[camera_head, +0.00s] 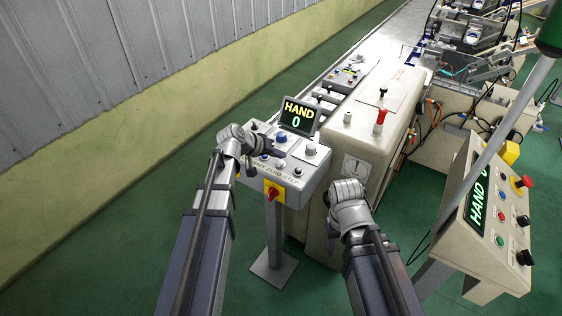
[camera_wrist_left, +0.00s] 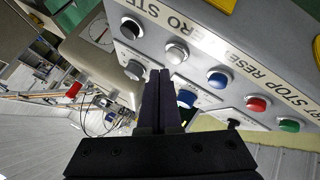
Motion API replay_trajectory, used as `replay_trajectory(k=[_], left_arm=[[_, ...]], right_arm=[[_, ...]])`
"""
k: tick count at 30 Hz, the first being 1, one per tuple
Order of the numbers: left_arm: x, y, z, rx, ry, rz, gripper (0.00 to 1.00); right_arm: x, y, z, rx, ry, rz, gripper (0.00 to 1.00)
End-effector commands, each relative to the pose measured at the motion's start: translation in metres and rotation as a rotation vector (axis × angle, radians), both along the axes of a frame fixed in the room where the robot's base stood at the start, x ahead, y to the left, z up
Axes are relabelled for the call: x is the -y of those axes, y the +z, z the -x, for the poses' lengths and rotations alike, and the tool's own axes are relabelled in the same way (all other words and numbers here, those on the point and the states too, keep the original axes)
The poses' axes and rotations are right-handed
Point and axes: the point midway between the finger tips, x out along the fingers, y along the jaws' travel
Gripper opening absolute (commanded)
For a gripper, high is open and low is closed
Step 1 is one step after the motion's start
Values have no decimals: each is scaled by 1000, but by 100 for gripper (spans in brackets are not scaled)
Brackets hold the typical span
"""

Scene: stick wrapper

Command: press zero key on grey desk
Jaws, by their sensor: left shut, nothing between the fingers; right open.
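The grey desk (camera_head: 313,178) stands on a pedestal, with knobs, keys and a screen reading HAND 0. Its front row of keys is labelled, with ZERO and STEP legible at the right. The pale zero key (camera_wrist_left: 177,52) is between a blue key and a black key in the left wrist view. My left gripper (camera_head: 281,153) is over the desk, shut and empty. Its fingertips (camera_wrist_left: 160,72) appear close to the zero key; I cannot tell whether they touch it. My right gripper (camera_head: 347,190) is open and empty, to the right of the desk.
A red rotary switch on yellow (camera_head: 274,192) is on the desk's front. A cream machine cabinet (camera_head: 352,135) stands right behind the desk. A second slanted panel (camera_head: 486,225) with a HAND 0 screen is at the right. Green floor is free in front.

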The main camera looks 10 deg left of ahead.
Motion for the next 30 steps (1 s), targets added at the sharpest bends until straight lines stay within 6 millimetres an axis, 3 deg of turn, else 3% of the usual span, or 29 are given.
replay_trajectory(k=[16, 30], left_arm=[[0, 49, 0, 0, 0, 0, 0], [0, 49, 0, 0, 0, 0, 0]], right_arm=[[0, 49, 0, 0, 0, 0, 50], [0, 49, 0, 0, 0, 0, 50]])
